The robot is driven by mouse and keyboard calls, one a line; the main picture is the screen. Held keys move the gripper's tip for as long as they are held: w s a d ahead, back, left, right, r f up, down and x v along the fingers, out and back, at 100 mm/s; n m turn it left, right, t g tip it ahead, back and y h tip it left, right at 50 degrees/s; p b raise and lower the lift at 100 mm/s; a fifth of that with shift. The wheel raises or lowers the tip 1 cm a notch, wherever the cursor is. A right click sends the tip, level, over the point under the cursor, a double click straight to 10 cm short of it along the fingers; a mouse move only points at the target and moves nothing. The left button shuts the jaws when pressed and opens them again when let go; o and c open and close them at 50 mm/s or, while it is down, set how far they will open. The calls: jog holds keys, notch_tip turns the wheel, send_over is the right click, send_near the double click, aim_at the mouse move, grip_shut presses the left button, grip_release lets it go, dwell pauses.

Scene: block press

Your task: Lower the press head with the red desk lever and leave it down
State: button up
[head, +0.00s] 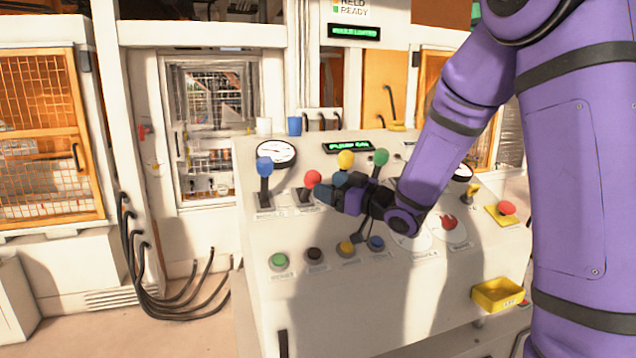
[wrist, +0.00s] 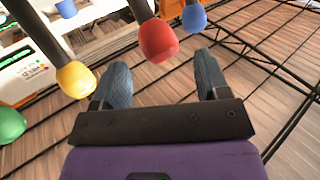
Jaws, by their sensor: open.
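The red lever (head: 313,178) has a round red knob on a dark stem and stands on the sloped desk, second from the left in the lever row. Its knob also shows in the wrist view (wrist: 158,42). My gripper (head: 324,191) is at the red knob, just to its right in the head view. In the wrist view my gripper (wrist: 162,66) is open, with the knob centred at the mouth between its two grey fingertips and a gap on each side. The press area (head: 212,115) shows behind a framed window; I cannot make out the press head's height.
A blue lever (head: 264,168) stands left of the red one; yellow (head: 345,159) and green (head: 381,157) levers stand to its right. Several push buttons, including a green one (head: 279,261), sit lower on the desk (head: 350,300). A yellow tray (head: 497,294) is at lower right.

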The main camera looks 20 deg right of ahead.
jog(key=v, duration=0.5)
jog(key=shift+s+d+f, duration=0.1)
jog(key=shift+s+d, duration=0.1)
jog(key=shift+s, duration=0.1)
dwell(2.8)
